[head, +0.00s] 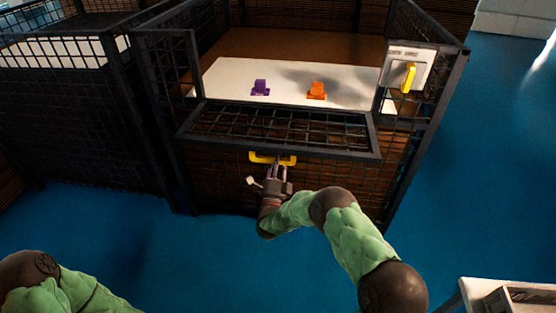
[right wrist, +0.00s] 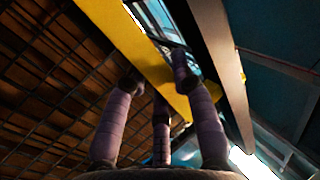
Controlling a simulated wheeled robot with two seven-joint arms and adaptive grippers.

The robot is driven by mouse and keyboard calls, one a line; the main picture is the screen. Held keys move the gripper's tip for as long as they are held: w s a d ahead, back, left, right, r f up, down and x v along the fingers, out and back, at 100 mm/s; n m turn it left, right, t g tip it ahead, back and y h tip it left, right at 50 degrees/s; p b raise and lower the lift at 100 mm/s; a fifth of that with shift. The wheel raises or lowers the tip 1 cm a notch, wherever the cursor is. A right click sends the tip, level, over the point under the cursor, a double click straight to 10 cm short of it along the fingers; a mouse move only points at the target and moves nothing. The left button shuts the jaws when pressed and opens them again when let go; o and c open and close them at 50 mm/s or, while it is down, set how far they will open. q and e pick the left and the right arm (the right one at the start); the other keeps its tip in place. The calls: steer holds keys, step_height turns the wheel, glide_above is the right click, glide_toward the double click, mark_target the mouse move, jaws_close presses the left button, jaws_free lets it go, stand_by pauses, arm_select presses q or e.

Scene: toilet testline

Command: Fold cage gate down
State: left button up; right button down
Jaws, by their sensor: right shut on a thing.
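The cage gate (head: 378,140) is a dark-framed mesh panel on the front of the cage. It is tilted outward and down, leaving the cage front open above it. A yellow handle (head: 287,161) sits on the gate's front edge. My right gripper (head: 272,170) is at this handle, shut on it. In the right wrist view the fingers (right wrist: 160,90) press against the yellow handle bar (right wrist: 130,42), with the mesh behind on the left. My left gripper is out of the head view; only part of my left arm shows at lower left.
Inside the cage, a purple item (head: 260,88) and an orange item (head: 317,91) stand on a white surface (head: 222,82). A white box with a yellow handle (head: 408,76) is on the right post. Another cage (head: 85,120) adjoins at left. Blue floor is clear in front.

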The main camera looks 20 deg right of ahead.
steer(key=shift+r, duration=0.25)
steer(key=c, duration=1)
jaws_free()
steer(key=shift+w, duration=0.1)
steer(key=shift+f, duration=0.1)
steer(key=shift+s+a+f, duration=0.1)
steer(key=shift+s+f, duration=0.1)
steer(key=v, duration=1.1)
steer(key=shift+s+f, duration=0.15)
steer(key=shift+s, duration=0.1)
